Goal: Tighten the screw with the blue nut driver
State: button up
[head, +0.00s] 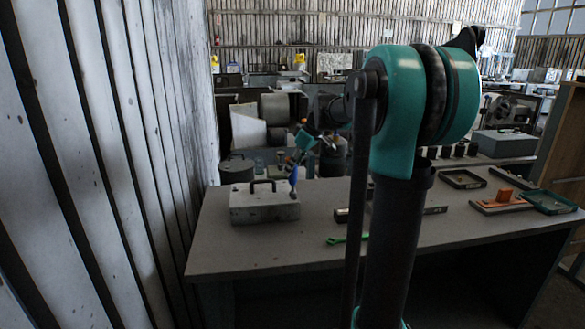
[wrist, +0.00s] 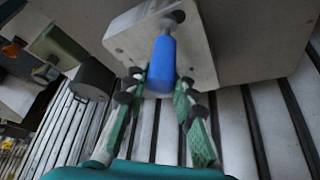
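The blue nut driver (head: 293,174) stands roughly upright over the right end of a light grey metal housing (head: 262,208) on the workbench. In the wrist view its blue handle (wrist: 162,68) lies between the two green-and-black fingers of my gripper (wrist: 162,88), which close in on it from both sides. My gripper (head: 303,145) shows small in the head view, above the driver. The driver's tip points at a dark round spot near the edge of the housing (wrist: 205,55) in the wrist view. The screw itself is hidden or too small to make out.
The workbench (head: 270,250) has bare room in front of the housing. A green tool (head: 345,239) lies right of it. Shallow trays (head: 462,179) and an orange item (head: 503,196) lie at the right. A slatted wall (head: 100,150) stands close on the left.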

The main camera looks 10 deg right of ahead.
grip_shut()
jog(key=shift+r, duration=0.15)
jog(key=shift+r, duration=3.85)
